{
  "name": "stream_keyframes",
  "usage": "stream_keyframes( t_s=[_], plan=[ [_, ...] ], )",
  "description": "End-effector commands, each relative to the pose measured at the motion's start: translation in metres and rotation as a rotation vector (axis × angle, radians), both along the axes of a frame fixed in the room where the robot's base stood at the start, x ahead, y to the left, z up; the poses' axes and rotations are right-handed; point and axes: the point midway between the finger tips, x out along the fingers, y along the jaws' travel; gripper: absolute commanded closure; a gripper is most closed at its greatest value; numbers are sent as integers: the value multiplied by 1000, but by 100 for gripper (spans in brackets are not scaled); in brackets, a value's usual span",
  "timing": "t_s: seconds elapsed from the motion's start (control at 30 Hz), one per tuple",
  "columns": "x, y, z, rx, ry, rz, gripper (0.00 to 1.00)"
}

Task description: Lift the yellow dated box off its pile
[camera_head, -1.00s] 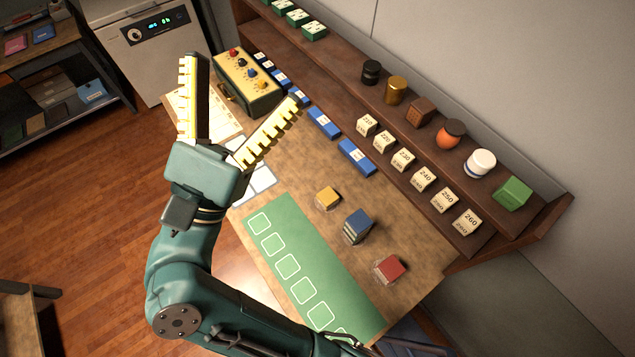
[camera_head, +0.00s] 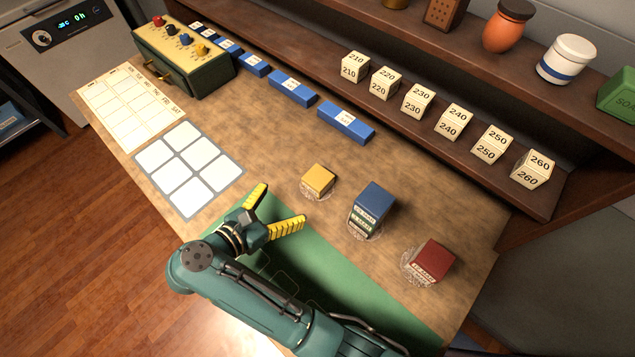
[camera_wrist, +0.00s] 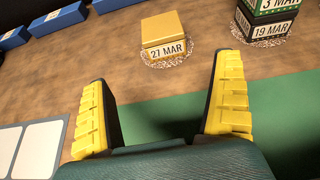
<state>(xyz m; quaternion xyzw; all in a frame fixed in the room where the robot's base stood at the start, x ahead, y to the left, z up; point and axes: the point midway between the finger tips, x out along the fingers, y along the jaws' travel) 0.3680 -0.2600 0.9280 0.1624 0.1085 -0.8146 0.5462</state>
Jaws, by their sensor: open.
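The yellow box (camera_head: 318,179) sits on the wooden table on a lacy round mat (camera_head: 308,192). In the wrist view the yellow box (camera_wrist: 163,31) shows a label reading 27 MAR and lies beyond my fingertips, a little left of the right finger. The wrist view suggests more than one layer in its pile, but I cannot tell clearly what lies under it. In the wrist view my gripper's yellow ridged fingers (camera_wrist: 163,75) are spread wide, touching nothing.
Right of the yellow box stand a taller pile with a blue top box (camera_head: 375,197) and a red box (camera_head: 434,257). A green mat (camera_head: 370,281) lies in front. A white grid card (camera_head: 206,163) is at left. Blue blocks (camera_head: 346,121) and a shelf with numbered cubes (camera_head: 532,170) are behind.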

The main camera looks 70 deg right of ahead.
Motion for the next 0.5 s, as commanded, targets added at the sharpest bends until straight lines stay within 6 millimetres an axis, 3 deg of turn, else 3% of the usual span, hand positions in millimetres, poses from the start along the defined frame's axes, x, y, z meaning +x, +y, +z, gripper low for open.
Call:
stream_keyframes(
  t_s=[0.2,0.5],
  plan=[
    [-20,-45,-21,2,1,-5,4],
    [-37,-78,-32,0,1,-3,4]
  ],
)
